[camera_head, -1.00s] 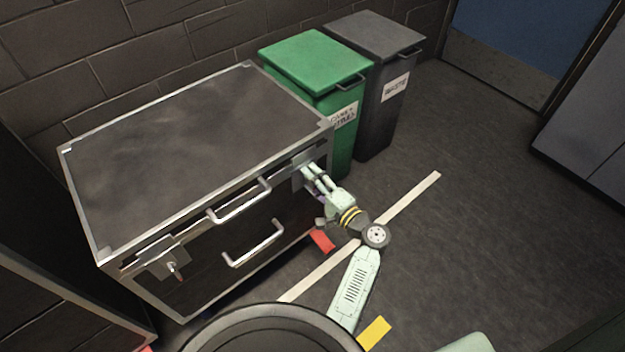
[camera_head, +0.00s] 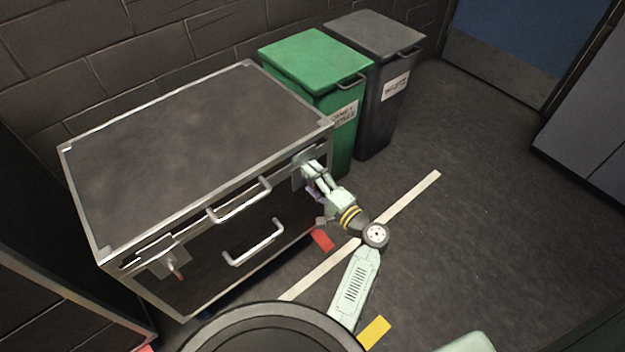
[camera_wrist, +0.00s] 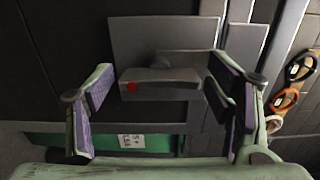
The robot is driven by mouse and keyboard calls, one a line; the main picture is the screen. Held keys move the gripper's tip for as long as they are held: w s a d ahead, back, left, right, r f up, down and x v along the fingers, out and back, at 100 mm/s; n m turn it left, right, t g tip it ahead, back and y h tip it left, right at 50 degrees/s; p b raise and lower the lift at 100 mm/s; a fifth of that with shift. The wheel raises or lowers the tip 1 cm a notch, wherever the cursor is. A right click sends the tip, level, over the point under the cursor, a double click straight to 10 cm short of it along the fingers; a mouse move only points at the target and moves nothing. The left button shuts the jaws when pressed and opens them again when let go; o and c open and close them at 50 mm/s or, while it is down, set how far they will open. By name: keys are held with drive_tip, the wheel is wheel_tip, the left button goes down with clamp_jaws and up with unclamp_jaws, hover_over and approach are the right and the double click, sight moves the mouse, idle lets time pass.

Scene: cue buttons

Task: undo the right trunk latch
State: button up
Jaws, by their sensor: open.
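The dark trunk (camera_head: 190,150) with metal edges stands against the wall, its lid down. Its right latch (camera_wrist: 165,82) shows in the wrist view as a grey bar with a red dot at its left end, on a grey plate (camera_wrist: 140,40). My gripper (camera_head: 314,172) is at the right latch; in the wrist view the open fingers (camera_wrist: 160,92) stand either side of the bar. The right finger is close to the bar's right end; whether it touches I cannot tell. In the head view my gripper mostly hides this latch. The left latch (camera_head: 170,262) has a small red-tipped lever hanging down.
Two metal handles (camera_head: 240,200) stick out of the trunk's front between the latches. A green bin (camera_head: 315,62) and a dark grey waste bin (camera_head: 385,100) stand right of the trunk. The floor (camera_head: 480,220) to the right is clear.

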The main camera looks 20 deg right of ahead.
drive_tip(key=v, duration=1.2)
